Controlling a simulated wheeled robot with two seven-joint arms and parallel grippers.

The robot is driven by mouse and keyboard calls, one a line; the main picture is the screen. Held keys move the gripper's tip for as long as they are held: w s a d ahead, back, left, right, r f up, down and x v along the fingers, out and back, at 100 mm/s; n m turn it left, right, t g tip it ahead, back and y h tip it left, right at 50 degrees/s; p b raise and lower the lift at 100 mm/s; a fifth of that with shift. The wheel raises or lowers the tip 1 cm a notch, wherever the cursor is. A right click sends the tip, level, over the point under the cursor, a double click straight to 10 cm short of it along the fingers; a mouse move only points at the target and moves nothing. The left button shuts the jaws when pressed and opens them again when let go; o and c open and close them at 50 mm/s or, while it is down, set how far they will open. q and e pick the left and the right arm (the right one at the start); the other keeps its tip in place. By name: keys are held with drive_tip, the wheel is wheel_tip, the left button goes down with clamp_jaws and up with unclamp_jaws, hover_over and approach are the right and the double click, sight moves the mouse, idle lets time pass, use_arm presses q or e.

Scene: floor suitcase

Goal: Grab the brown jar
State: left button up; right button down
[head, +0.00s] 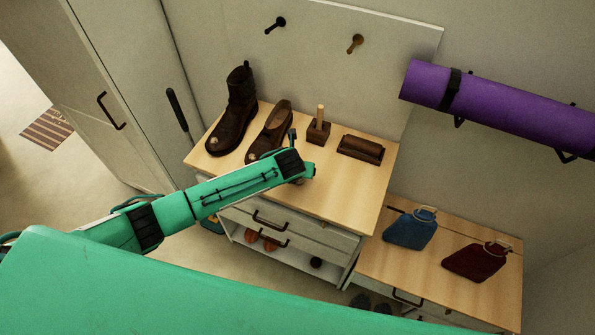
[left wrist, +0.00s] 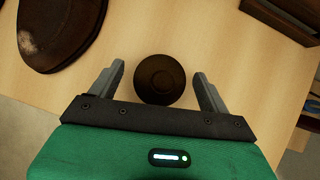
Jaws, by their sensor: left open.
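The brown jar (left wrist: 160,85) shows in the left wrist view as a dark round shape seen from above, on the light wood top. My left gripper (left wrist: 159,72) is open, with one finger on each side of the jar and a visible gap on both sides. I cannot tell the height of the fingertips against the jar. In the head view my left arm reaches over the front of the cabinet top and mostly or fully hides the jar. My right gripper is in neither view.
On the wood top (head: 345,200) stand a brown boot (head: 236,112), a brown shoe (head: 268,132), a wooden block with a handle (head: 319,130) and a brown brush (head: 361,149). A lower bench at right holds a blue bag (head: 411,229) and a dark red bag (head: 476,262).

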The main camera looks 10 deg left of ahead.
use_arm(q)
drive_tip(key=shift+w+f, duration=0.15)
drive_tip(key=shift+f, duration=0.15)
drive_tip(key=c, duration=1.4)
drive_tip(key=shift+r, duration=0.1)
drive_tip(key=shift+w+r, duration=0.1)
